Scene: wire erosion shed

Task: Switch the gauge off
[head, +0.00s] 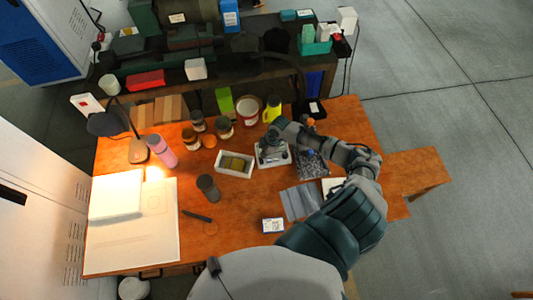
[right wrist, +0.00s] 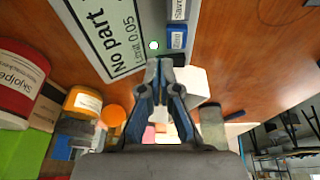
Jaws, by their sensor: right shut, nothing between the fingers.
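The gauge (head: 283,159) is a small pale box on the orange table, partly hidden under my right gripper (head: 269,147). Beside the display are blue keys, one marked "Zero" (right wrist: 177,40), and a small round pale spot with a green rim (right wrist: 153,45). My right gripper (right wrist: 159,64) is shut and empty, its fingertips just short of that spot in the picture. I cannot tell whether they touch the gauge. My left gripper is not in view.
A white open box (head: 235,163) stands left of the gauge and a clear bag of dark parts (head: 311,164) lies right of it. Jars, a white-and-red tub (head: 248,110) and a yellow bottle (head: 272,107) stand behind.

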